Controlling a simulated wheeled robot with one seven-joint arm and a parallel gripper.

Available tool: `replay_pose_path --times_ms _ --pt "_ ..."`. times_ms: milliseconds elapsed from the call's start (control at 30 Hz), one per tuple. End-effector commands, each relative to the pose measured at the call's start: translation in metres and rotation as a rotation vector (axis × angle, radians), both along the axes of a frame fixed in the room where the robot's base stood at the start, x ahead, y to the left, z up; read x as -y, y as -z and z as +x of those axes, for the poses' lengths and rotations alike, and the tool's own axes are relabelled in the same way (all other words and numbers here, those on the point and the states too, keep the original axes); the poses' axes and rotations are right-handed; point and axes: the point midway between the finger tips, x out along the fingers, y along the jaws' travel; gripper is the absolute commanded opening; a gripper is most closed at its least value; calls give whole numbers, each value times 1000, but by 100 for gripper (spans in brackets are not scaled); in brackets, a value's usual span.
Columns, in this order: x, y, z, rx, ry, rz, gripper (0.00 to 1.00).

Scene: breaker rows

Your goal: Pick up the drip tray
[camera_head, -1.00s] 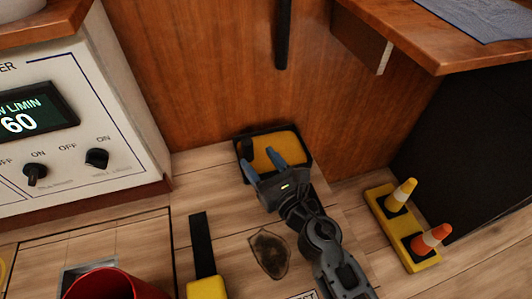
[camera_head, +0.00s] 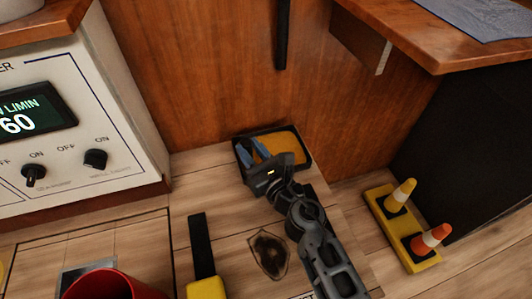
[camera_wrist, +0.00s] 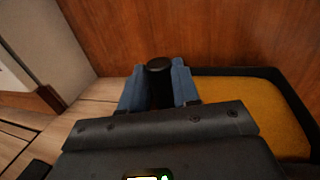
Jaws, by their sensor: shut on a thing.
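The drip tray (camera_head: 304,150) is a dark, low rectangular tray with a yellow-orange inside. It sits on the wooden surface against the wood panel. In the wrist view its dark rim (camera_wrist: 291,94) and yellow inside lie to the right. My gripper (camera_head: 255,150) points down at the tray's left end. In the wrist view my gripper (camera_wrist: 158,80) has its two blue fingers on either side of a black round-topped knob (camera_wrist: 159,64) at that end, shut on it. The knob's lower part is hidden. I see no clear gap under the tray.
A white panel with knobs (camera_head: 95,159) stands at the left. A yellow block with two cones (camera_head: 405,240) is at the right. A black-and-yellow tool (camera_head: 203,262) and a red container (camera_head: 112,285) are in front. A wooden shelf (camera_head: 430,40) overhangs at upper right.

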Motion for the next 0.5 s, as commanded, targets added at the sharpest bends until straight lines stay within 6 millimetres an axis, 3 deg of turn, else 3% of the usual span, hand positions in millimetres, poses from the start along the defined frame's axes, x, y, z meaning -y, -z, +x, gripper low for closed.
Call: replay_pose_path --times_ms 233,500 --pt "0 0 0 0 0 0 0" --pt "0 0 0 0 0 0 0"
